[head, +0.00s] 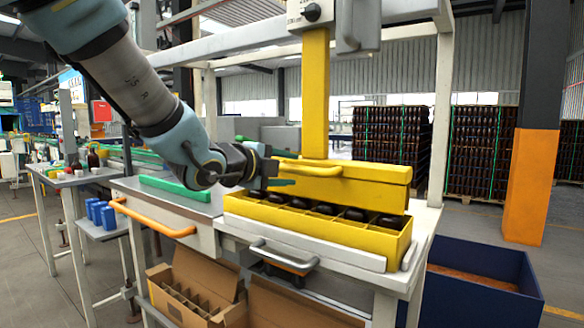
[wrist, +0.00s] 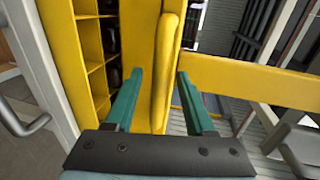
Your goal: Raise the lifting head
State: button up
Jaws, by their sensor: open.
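The lifting head (head: 375,186) is a yellow block on a yellow vertical post (head: 315,95). It sits low over the back of a yellow divided crate (head: 310,236), close to dark bottle tops (head: 354,214); whether it touches them I cannot tell. A yellow bar handle (head: 308,167) is on its front. My gripper (head: 282,172) is open at the handle's left part. In the wrist view the handle (wrist: 166,70) runs between the two green fingers of my gripper (wrist: 160,92), with visible gaps on both sides.
An orange rail (head: 152,216) is to the left. An open cardboard box (head: 205,268) stands below, and a blue bin (head: 480,262) is at right.

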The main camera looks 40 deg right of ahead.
jog(key=shift+x, duration=0.9)
grip_shut()
dwell(0.9)
